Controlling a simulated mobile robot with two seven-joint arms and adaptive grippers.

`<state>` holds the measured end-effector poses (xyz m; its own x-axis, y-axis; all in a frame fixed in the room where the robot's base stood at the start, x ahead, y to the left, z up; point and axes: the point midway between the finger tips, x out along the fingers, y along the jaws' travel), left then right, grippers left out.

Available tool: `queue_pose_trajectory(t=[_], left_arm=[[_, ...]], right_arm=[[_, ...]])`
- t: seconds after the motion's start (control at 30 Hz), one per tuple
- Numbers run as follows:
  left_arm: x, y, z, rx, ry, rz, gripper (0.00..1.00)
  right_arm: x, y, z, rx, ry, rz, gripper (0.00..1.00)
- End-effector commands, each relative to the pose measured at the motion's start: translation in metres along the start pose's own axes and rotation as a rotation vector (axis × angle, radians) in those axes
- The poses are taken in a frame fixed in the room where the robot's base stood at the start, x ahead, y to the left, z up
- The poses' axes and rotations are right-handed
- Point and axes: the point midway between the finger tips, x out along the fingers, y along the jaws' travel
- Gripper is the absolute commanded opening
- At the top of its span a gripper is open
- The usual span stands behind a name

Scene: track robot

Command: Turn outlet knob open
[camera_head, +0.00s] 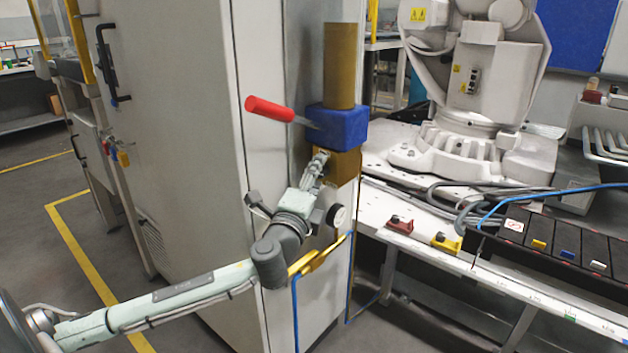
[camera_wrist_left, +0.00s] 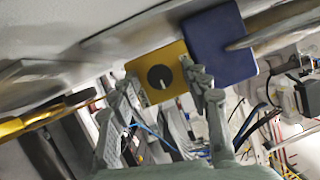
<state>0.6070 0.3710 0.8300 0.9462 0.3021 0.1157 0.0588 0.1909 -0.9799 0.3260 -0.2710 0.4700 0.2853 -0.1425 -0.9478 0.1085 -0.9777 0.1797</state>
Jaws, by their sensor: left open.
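The outlet knob (camera_wrist_left: 161,78) is a round black dial with a white pointer mark, on a brass-yellow square block (camera_wrist_left: 138,68). In the head view this brass block (camera_head: 347,167) sits just under a blue block (camera_head: 345,125); the knob itself cannot be made out there. My left gripper (camera_head: 321,160) is close in front of the brass block. In the left wrist view its fingers (camera_wrist_left: 156,88) are spread apart, with the knob showing between them. The fingers look empty; whether they touch the block I cannot tell. My right gripper is in neither view.
A red-handled lever (camera_head: 270,109) sticks out left from the blue block, above my left gripper. A brass cylinder (camera_head: 343,65) rises above it. A tall grey cabinet (camera_head: 185,130) stands left. A white bench with cables, coloured parts and a white robot base (camera_head: 470,150) lies right.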

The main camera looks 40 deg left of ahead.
Motion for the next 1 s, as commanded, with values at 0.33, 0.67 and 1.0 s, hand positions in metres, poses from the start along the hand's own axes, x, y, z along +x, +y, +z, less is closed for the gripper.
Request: queue_pose_trajectory(t=[0.33,0.67,1.0], left_arm=[[-0.054,0.003,-0.001,-0.001,0.003,0.006,0.47],[-0.11,0.001,-0.001,-0.002,0.001,0.002,0.47],[-0.119,-0.001,0.0,0.0,0.0,-0.001,0.47]], right_arm=[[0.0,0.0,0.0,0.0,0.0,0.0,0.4],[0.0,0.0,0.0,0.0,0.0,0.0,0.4],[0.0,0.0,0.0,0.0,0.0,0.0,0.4]])
